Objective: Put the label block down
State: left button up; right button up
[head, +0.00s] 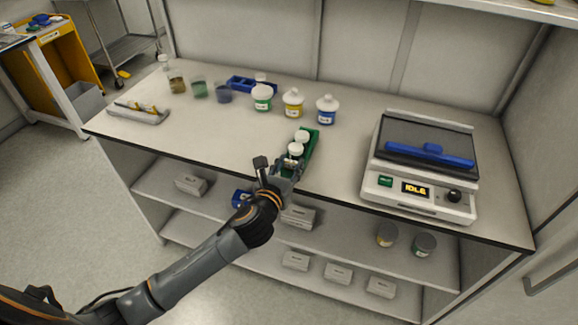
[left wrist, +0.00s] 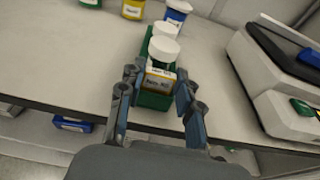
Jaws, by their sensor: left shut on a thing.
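The label block seems to be the long green block (head: 312,142), near the front edge of the counter. It carries two white-capped bottles (head: 302,136) in a row. My left gripper (head: 287,164) is shut on its near end. A pale label with a yellow band faces me there. I cannot tell whether the block touches the counter. My right gripper is not in view.
A hotplate-like device (head: 420,187) reading IDLE stands at the right. White-lidded jars (head: 293,103), a blue rack (head: 250,84) and small beakers (head: 200,90) stand behind. A grey tray (head: 138,115) lies at the left. The counter (head: 215,133) left of the block is clear.

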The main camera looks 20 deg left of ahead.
pick_arm(q)
jog(key=shift+f, duration=0.15)
jog(key=o, duration=0.9)
jog(key=shift+c, duration=0.2)
jog(key=shift+r, duration=0.2)
jog(key=shift+s, duration=0.35)
jog(key=v, duration=1.1)
jog(key=shift+s, duration=0.15)
